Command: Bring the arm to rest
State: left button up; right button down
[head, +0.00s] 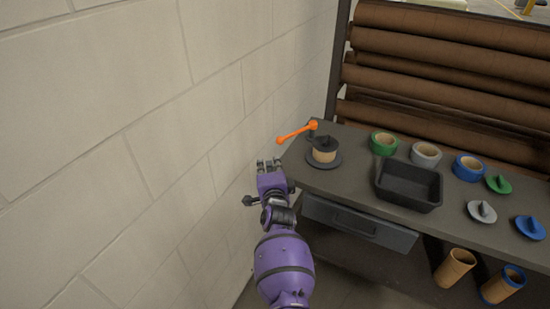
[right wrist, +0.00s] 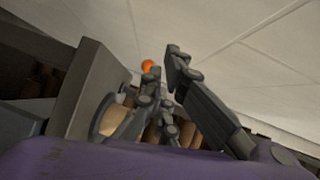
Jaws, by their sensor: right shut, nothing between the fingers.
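My right arm is purple and reaches up from the bottom of the head view. Its right gripper (head: 268,163) is just off the left end of the table, between the table and the wall. The right gripper also shows in the right wrist view (right wrist: 163,62), with its fingertips close together and nothing between them. It is apart from the table and the objects on it. My left gripper is not in view.
The grey table (head: 340,183) carries a round device (head: 324,155) with an orange handle (head: 296,132), a black tray (head: 408,205), tape rolls (head: 384,142) and several knobbed discs (head: 482,211). A block wall (head: 120,150) is close on the left.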

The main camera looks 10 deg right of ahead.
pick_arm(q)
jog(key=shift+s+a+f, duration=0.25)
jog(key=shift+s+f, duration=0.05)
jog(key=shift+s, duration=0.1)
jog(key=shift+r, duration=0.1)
